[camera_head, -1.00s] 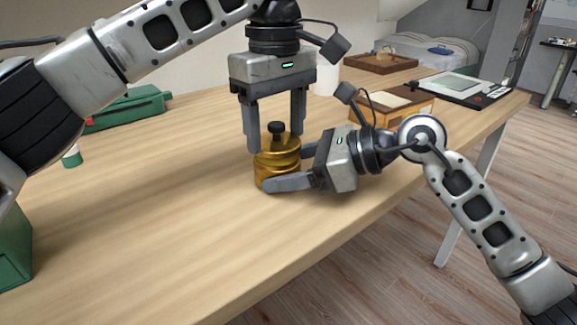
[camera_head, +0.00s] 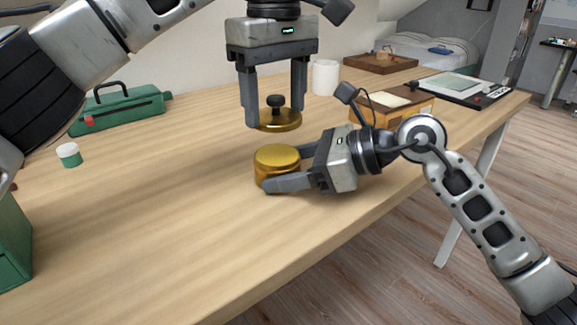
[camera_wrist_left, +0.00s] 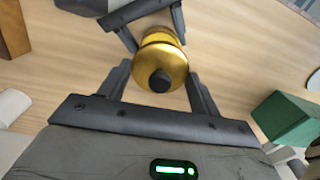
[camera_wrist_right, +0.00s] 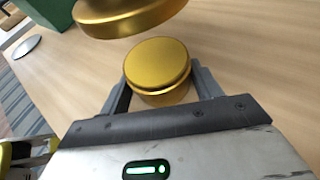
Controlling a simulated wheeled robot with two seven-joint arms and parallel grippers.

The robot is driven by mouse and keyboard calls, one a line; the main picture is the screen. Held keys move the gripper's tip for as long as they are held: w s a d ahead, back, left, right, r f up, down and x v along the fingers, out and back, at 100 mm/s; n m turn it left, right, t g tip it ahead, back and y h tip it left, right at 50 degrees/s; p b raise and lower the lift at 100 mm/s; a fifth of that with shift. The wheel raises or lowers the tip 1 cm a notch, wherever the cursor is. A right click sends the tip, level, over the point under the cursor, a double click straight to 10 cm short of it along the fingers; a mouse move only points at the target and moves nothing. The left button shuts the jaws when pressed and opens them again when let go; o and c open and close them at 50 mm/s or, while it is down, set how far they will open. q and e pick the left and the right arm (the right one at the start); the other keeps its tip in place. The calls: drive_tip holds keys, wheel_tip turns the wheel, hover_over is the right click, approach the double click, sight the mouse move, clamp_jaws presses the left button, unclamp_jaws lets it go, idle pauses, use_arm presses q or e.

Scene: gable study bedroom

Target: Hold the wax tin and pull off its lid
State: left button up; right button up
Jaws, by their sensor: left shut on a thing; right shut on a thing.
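The wax tin (camera_head: 276,160) is a round gold tin low over the wooden table. My right gripper (camera_head: 283,180) is shut on its sides, and the tin also shows between the fingers in the right wrist view (camera_wrist_right: 158,68). The lid (camera_head: 277,121) is a gold disc with a black knob. It is held clear above the tin. My left gripper (camera_head: 275,115) is shut on the lid, fingers pointing down. The lid shows with its knob in the left wrist view (camera_wrist_left: 160,68) and at the top of the right wrist view (camera_wrist_right: 125,15).
A green toolbox (camera_head: 120,108) and a small white-and-green pot (camera_head: 69,155) are at the left. A white cup (camera_head: 325,77), an orange-brown box (camera_head: 395,108) and a wooden tray (camera_head: 380,63) are behind. The table's front middle is clear.

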sight(275, 96)
use_arm(q)
drive_tip(key=shift+r, duration=0.4)
drive_tip(key=shift+r, duration=0.15)
drive_tip(key=shift+r, duration=2.1)
use_arm(e)
drive_tip(key=o, duration=1.2)
